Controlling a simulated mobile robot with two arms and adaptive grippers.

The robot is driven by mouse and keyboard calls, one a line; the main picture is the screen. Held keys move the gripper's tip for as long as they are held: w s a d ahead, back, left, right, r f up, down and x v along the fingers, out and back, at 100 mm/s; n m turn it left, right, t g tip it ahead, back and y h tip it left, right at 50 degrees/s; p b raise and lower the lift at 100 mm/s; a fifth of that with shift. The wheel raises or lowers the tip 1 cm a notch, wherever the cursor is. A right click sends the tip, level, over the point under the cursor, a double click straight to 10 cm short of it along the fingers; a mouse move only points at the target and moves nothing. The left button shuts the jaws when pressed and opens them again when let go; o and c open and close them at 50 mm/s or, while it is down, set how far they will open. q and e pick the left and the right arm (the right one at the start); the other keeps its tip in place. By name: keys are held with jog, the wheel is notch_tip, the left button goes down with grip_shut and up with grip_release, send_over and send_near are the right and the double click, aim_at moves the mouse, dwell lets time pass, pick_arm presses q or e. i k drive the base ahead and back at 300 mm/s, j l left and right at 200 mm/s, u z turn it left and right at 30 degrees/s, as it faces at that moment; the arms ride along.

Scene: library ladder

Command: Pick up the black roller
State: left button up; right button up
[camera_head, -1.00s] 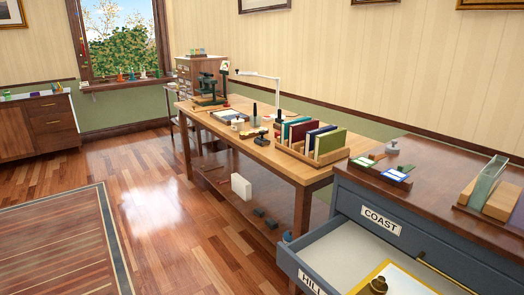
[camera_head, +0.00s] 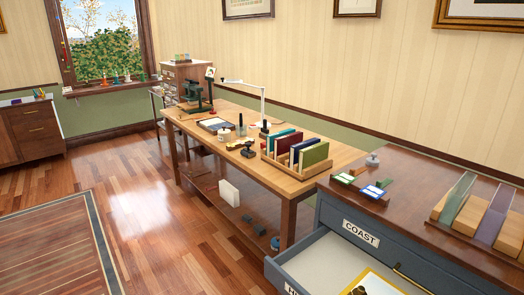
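I cannot pick out the black roller with certainty. Small dark items stand on the long wooden table (camera_head: 225,160). One is a dark upright piece (camera_head: 240,124) near the pale pot, and another is a dark item with a yellowish part (camera_head: 247,150) left of the book rack. They are too small to tell whether either is the roller. Neither of my grippers shows in the head view.
A grey-blue cabinet (camera_head: 420,250) with an open drawer (camera_head: 325,262) stands at the right front. A book rack (camera_head: 298,170) sits on the table's near end. A white block (camera_head: 229,193) is on the low shelf. Wooden floor (camera_head: 150,225) is clear at left.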

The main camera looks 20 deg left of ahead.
aim_at(247, 152)
jog(key=i+j+z, duration=0.15)
jog(key=j+z, duration=0.15)
jog(key=z, duration=0.15)
jog(key=i+j+z, duration=0.15)
jog(key=j+z, duration=0.3)
jog(key=l, duration=0.1)
